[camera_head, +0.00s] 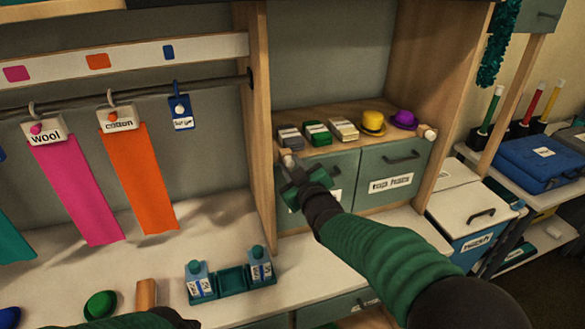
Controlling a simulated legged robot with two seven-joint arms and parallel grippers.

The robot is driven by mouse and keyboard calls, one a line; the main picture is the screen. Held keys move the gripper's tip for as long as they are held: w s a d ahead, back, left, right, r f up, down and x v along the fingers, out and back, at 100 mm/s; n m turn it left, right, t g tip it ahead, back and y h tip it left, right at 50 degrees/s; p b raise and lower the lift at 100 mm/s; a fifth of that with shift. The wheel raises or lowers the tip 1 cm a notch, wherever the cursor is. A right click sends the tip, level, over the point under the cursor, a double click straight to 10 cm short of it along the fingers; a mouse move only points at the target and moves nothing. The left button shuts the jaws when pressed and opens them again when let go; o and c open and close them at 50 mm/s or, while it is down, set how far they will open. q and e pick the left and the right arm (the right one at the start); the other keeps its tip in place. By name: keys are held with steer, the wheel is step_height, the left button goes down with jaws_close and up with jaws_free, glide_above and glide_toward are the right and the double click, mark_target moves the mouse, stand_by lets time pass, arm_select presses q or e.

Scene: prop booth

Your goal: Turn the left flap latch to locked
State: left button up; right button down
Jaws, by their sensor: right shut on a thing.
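The left flap (345,170) is a grey-green cupboard front under the hat shelf, and it looks closed. Its latch (286,153) is a small pale knob at the flap's upper left corner, beside the wooden upright. My right gripper (289,163) is at this corner, shut on the latch. The gripper and wrist cover part of the flap and its label, and the latch's exact angle is hard to tell. The right flap (395,170) beside it is closed, with a similar pale latch (428,132) at its upper right. Only a bit of my left arm shows at the bottom left; its gripper is out of sight.
Small boxes, a yellow hat (373,122) and a purple hat (404,119) stand on the shelf above. A teal tray (233,281) with bottles sits on the counter. Pink (82,192) and orange (144,183) cloths hang at left.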

steer(key=c, duration=1.2)
jaws_free()
steer(key=shift+f, duration=0.1)
steer(key=b+v, duration=0.1)
steer(key=v, duration=1.5)
steer(key=shift+s, duration=0.35)
steer(key=s+d+f+m+g+h+p, duration=0.25)
steer(key=d+f+g, duration=0.2)
steer(key=f, duration=0.35)
steer(key=s+d+f+m+g+h, duration=0.1)
steer(key=s+d+f+m+g, duration=0.1)
steer(key=s+f, duration=0.3)
steer(key=s+d+f+m+g+p, duration=0.1)
steer(key=s+d+f+m+g, duration=0.1)
steer(key=s+d+f+g, duration=0.1)
steer(key=s+d+f+m+g+h+p, duration=0.1)
steer(key=s+d+f+m+g, duration=0.1)
steer(key=s+d+f, duration=0.3)
steer(key=shift+s+d+f+m+g+h, duration=0.1)
steer(key=shift+s+f+g, duration=0.2)
steer(key=shift+s, duration=0.25)
steer(key=shift+s+f+m+g+h, duration=0.15)
steer(key=shift+s+f+g, duration=0.1)
steer(key=shift+s, duration=0.35)
steer(key=shift+s+d+f+m+g+h, duration=0.1)
steer(key=shift+s+f+g, duration=0.2)
steer(key=shift+s, duration=0.25)
